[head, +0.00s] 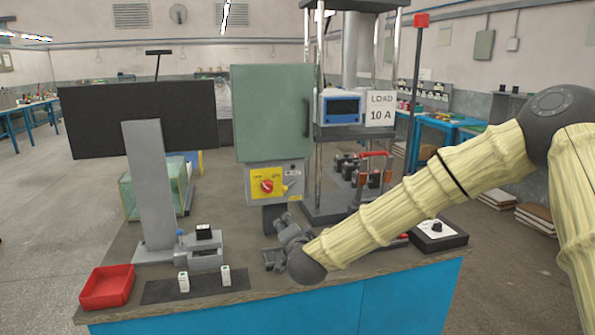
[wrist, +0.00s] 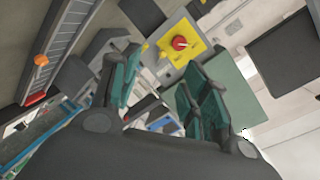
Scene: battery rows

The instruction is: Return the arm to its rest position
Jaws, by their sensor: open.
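My arm, in a cream ribbed sleeve, enters the head view from the right and reaches down to the left over the bench (head: 240,287). My gripper (head: 273,250) is above the bench, in front of the green switch box (head: 274,115). In the wrist view my gripper (wrist: 160,78) has its two teal-padded fingers spread apart, with nothing held between them. Beyond the fingers is a yellow plate (wrist: 196,38) with a red knob (wrist: 180,43). The same red knob shows in the head view (head: 266,186).
A red tray (head: 107,287) is at the front left. Two small white blocks (head: 184,282) stand on a dark mat (head: 160,292). A grey fixture (head: 203,256) and dark panel (head: 140,115) are behind. A black dial box (head: 437,240) is right. Open floor lies left.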

